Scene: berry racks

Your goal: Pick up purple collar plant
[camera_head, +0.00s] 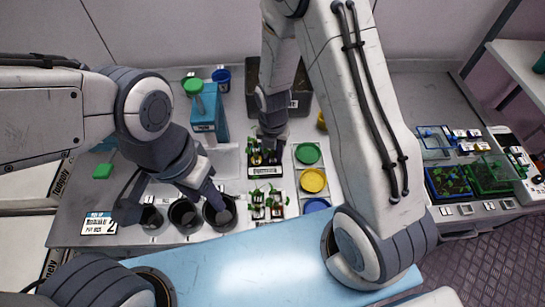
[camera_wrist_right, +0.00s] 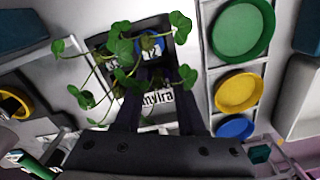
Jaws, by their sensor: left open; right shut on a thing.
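My right gripper (camera_head: 268,148) reaches down from the top to the rear plant rack (camera_head: 265,171). In the right wrist view, my right gripper (camera_wrist_right: 160,122) is shut on a leafy plant (camera_wrist_right: 122,47), whose round green leaves spread past the fingers. The plant's collar is hidden, so I cannot tell its colour. More small plants (camera_head: 267,203) stand in the front rack. My left gripper (camera_head: 172,204) is open and empty, with its fingers spread above the black pots.
Black pots (camera_head: 185,215) stand in a row at the front left. Green (camera_head: 308,153), yellow (camera_head: 313,180) and blue (camera_head: 316,205) round dishes line the right of the racks. A blue box (camera_head: 208,115) stands behind. Trays (camera_head: 448,182) sit far right.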

